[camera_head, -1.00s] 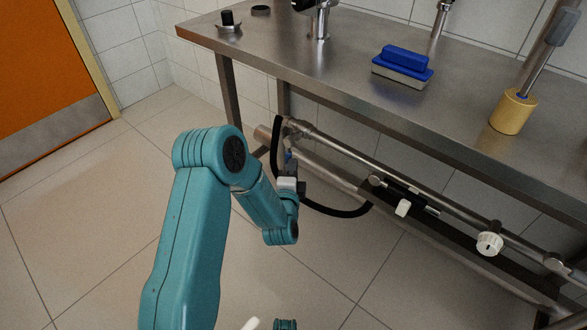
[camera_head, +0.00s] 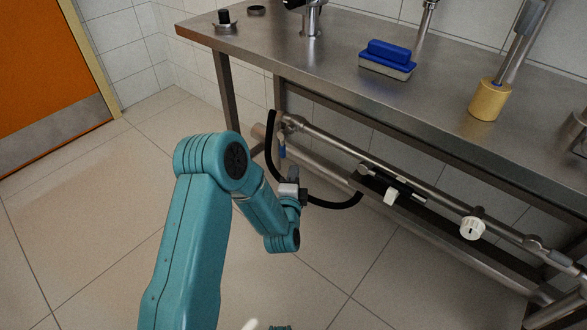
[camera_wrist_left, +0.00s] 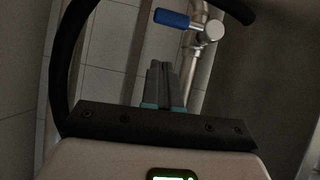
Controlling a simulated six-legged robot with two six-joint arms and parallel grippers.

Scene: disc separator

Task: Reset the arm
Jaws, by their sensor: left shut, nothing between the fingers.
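My left arm (camera_head: 197,240), teal, comes up from the bottom of the head view and bends at the elbow. Its forearm slopes down right to a wrist in front of the bench's lower pipes. My left gripper (camera_wrist_left: 165,75) shows in the left wrist view with its two grey fingers together and nothing between them. In the head view its fingers are small and hard to make out beside the wrist. A blue valve handle (camera_wrist_left: 171,18) on a metal pipe (camera_wrist_left: 205,50) lies beyond the fingertips, apart from them in the picture.
A steel bench (camera_head: 330,75) stands along the tiled wall, carrying a blue-topped block (camera_head: 387,58) and a yellow cylinder (camera_head: 489,101). The floor (camera_head: 90,200) at left is clear.

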